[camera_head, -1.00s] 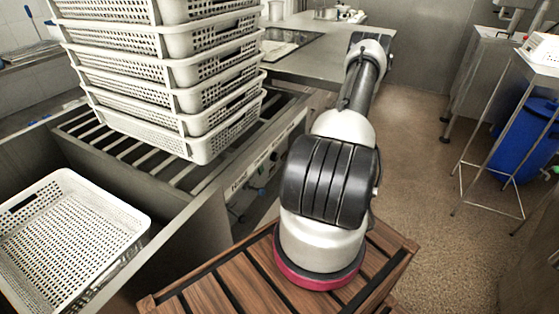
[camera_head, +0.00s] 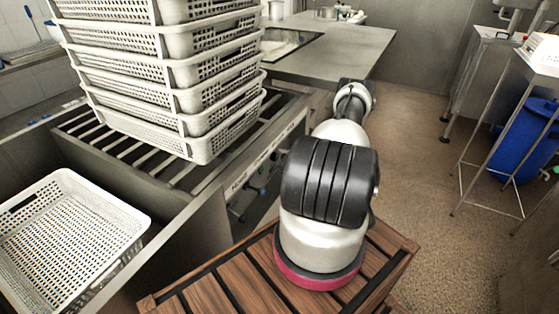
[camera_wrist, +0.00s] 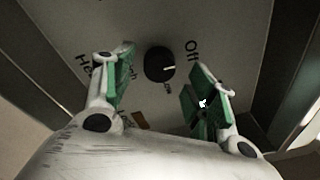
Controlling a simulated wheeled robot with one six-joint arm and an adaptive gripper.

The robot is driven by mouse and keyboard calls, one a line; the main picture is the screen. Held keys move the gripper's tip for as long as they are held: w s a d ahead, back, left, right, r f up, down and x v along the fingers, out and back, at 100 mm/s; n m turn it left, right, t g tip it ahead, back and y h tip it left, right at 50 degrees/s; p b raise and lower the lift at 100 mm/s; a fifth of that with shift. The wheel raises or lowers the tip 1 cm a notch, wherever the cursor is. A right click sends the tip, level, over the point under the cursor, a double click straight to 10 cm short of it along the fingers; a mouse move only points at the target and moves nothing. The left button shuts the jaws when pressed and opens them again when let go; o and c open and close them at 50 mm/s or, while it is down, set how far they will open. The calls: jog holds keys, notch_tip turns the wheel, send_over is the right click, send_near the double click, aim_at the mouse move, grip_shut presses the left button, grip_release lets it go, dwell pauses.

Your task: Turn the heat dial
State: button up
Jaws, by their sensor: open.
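The heat dial is a round black knob (camera_wrist: 160,65) with a white pointer line, on a grey panel in the wrist view. The lettering "Off" is to its right, and partly covered words are to its left. The pointer is toward the right, near "Off". My gripper (camera_wrist: 163,95) is open, with green-padded fingers on the left and right. The knob shows between and beyond the fingertips; I cannot tell whether either finger touches it. In the head view my arm hides the gripper and the dial.
A stack of white perforated baskets (camera_head: 190,75) stands on the metal rollers at left. Another white basket (camera_head: 70,235) is in the lower left. A steel table (camera_head: 340,50) is behind my arm. A blue bin (camera_head: 525,140) stands at right, past open floor.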

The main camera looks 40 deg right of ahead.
jog(key=shift+x, duration=1)
jog(key=c, duration=1)
jog(key=shift+c, duration=0.2)
